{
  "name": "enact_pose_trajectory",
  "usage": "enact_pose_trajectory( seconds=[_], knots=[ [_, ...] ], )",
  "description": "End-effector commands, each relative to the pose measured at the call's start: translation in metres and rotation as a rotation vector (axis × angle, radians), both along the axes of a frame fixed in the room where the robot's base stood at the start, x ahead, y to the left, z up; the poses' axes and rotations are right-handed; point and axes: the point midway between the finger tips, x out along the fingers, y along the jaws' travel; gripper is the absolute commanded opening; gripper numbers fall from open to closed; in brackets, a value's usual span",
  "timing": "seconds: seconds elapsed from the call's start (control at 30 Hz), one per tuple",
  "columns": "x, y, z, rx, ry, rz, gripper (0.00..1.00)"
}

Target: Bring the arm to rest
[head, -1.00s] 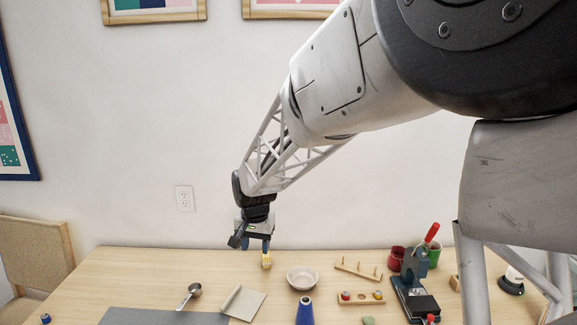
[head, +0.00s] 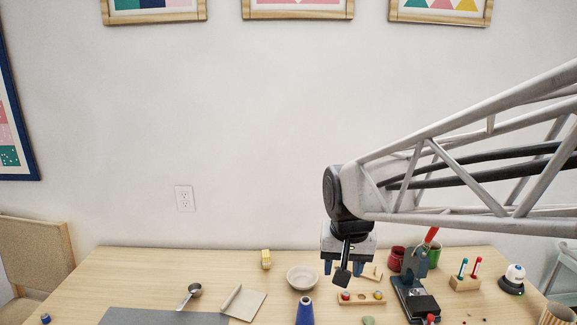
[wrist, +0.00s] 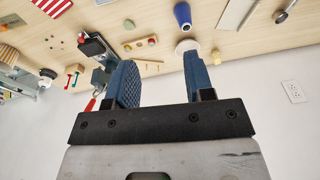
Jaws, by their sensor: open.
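My gripper (head: 342,268) hangs above the back of the table, right of the middle, with its fingers pointing down. In the wrist view its two blue fingers (wrist: 160,82) stand apart with nothing between them. In the head view it overlaps the wooden peg rack (head: 372,272) behind it and hides part of it. My arm reaches in from the right edge of the head view. A yellow block (head: 266,259) stands on the table left of my gripper, apart from it.
The wall behind is bare at gripper height.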

Motion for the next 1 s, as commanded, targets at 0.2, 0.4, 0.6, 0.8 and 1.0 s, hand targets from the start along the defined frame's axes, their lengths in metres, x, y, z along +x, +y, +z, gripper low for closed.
enact_pose_trajectory(
  seconds=[0.2, 0.4, 0.6, 0.8, 1.0],
  knots=[
    [-0.050, -0.031, 0.003, -0.011, -0.021, 0.015, 0.48],
    [-0.095, -0.052, 0.000, -0.022, -0.038, 0.032, 0.48],
    [-0.135, -0.069, -0.006, -0.034, -0.055, 0.048, 0.48],
    [-0.159, -0.077, -0.012, -0.043, -0.063, 0.059, 0.48],
    [-0.165, -0.079, -0.014, -0.046, -0.064, 0.063, 0.48]
  ],
)
